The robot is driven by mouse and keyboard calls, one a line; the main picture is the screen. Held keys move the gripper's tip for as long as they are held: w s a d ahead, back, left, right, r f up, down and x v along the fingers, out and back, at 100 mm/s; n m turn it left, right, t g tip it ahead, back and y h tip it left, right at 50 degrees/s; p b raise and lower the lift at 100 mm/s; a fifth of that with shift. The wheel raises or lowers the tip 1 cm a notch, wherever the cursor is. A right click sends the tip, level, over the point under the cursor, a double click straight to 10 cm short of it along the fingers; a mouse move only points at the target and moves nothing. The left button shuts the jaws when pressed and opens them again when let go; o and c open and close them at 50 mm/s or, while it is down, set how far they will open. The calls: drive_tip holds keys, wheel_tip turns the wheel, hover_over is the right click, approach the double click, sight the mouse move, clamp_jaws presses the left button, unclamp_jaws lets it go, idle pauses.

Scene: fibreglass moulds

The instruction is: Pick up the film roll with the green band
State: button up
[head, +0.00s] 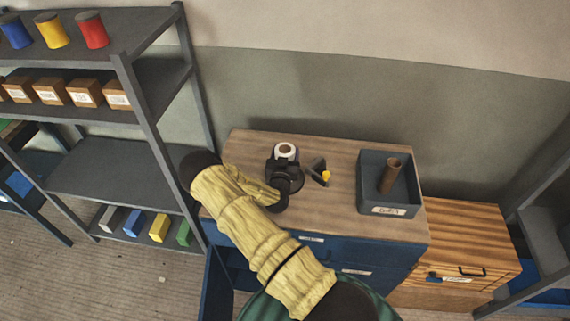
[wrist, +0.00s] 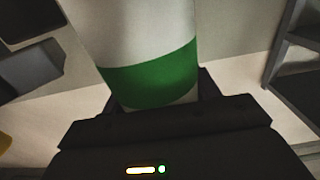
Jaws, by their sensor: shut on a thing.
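The film roll (head: 286,150) is white with a brown core at its top end, seen above the blue cabinet's wooden top. In the wrist view the roll (wrist: 140,32) fills the upper middle, with a green band (wrist: 152,79) around its lower part. My gripper (head: 283,168) is shut on the roll, which stands roughly upright in the head view. In the wrist view, my gripper (wrist: 160,104) hides the roll's lower end. I cannot tell whether the roll touches the wooden top.
A grey tray (head: 402,212) with a brown tube (head: 390,175) stands right on the wooden top (head: 340,205). A dark bracket with a yellow knob (head: 326,175) lies just right of my gripper. A shelf rack (head: 150,120) stands left. A lower wooden cabinet (head: 470,235) is at right.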

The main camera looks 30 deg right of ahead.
drive_tip(key=shift+r, duration=0.25)
wheel_tip(320, 180, up, 18)
drive_tip(key=b, duration=0.4)
drive_tip(key=shift+f+b, duration=0.15)
drive_tip(key=shift+b, duration=0.15)
drive_tip(key=shift+f, duration=0.1)
idle(0.6)
